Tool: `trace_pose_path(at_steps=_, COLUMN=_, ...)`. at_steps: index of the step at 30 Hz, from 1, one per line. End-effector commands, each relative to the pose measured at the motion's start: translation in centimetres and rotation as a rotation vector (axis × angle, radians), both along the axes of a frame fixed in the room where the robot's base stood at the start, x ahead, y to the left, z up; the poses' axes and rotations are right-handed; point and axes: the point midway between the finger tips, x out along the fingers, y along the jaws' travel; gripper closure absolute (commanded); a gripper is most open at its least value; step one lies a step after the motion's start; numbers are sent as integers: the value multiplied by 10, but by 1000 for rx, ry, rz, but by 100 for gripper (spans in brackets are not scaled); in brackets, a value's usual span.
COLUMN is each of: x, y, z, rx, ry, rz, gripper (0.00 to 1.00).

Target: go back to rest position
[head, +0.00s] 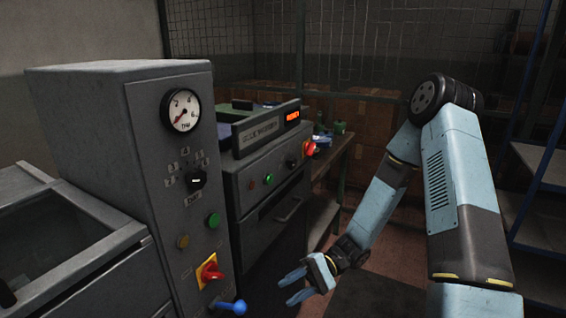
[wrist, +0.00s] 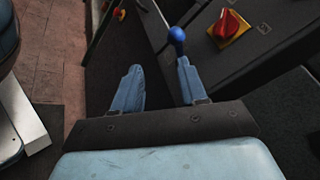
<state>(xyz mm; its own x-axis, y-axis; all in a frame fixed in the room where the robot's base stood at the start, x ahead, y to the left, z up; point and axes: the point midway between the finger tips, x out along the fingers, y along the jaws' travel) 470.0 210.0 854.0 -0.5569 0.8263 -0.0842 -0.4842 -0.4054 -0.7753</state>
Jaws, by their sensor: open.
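My gripper (head: 292,287) is open and empty, low at the centre of the head view, with its two blue fingers apart. It is to the right of the grey press cabinet (head: 100,110) and points toward its front. A lever with a blue knob (head: 239,307) sticks out from the cabinet at the lower edge, a short way left of the fingertips. In the wrist view both fingers (wrist: 158,80) show apart with nothing between them. The blue knob (wrist: 177,35) appears just beyond the right fingertip; I cannot tell whether they touch.
The cabinet carries a gauge (head: 180,111), a black selector, a green button and a red-yellow switch (head: 209,271). Behind it stands a second machine (head: 263,165) with an orange display and red button. A blue shelf rack (head: 540,190) is at the right. Floor is free below my arm.

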Motion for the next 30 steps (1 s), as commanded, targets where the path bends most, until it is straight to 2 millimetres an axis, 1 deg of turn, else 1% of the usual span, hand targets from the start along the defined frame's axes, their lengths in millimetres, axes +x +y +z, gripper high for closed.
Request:
trace_pose_path(at_steps=1, x=1, y=-4, z=6, rx=-33, ry=-31, rz=17, gripper=58)
trace_pose_path(at_steps=8, x=1, y=-26, z=28, rx=-175, ry=-151, rz=86, gripper=58)
trace_pose_path(at_steps=17, x=2, y=-54, z=61, rx=-363, ry=-312, rz=145, gripper=58)
trace_pose_path(at_steps=30, x=-1, y=-95, z=120, rx=-633, ry=-557, rz=167, gripper=58)
